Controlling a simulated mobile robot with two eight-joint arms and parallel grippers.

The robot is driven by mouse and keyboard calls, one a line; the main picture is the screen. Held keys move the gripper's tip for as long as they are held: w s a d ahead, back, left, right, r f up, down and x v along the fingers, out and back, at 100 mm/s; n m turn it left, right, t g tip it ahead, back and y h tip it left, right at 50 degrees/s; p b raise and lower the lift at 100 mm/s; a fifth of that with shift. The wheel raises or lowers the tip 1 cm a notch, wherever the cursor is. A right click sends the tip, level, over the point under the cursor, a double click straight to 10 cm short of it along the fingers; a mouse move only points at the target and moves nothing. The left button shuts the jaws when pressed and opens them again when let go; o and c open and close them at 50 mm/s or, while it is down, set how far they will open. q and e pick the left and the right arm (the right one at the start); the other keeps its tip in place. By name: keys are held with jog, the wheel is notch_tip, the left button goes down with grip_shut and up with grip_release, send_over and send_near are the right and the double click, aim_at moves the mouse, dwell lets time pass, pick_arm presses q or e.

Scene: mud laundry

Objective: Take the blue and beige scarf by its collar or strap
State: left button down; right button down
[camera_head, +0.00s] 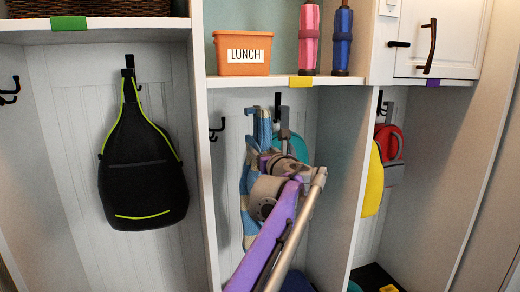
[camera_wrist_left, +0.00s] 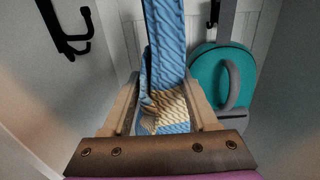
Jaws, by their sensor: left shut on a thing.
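The blue and beige scarf (camera_head: 247,190) hangs in the middle cubby, partly hidden behind my left arm. My left gripper (camera_head: 272,148) is in front of it, near its upper part. In the left wrist view the scarf (camera_wrist_left: 165,45) runs up between the two fingers of my left gripper (camera_wrist_left: 165,100), which is shut on it. Its blue ribbed part is above and its beige part is lower, between the fingers. My right gripper is in neither view.
A teal round bag (camera_wrist_left: 222,85) hangs to the right of the scarf. Black hooks (camera_wrist_left: 68,35) stick out from the cubby's left wall. A black backpack (camera_head: 143,175) hangs in the left cubby.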

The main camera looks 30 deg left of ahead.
pick_arm(q)
jog(key=v, duration=0.6)
jog(key=shift+f+b, duration=0.3)
jog(key=shift+d, duration=0.1)
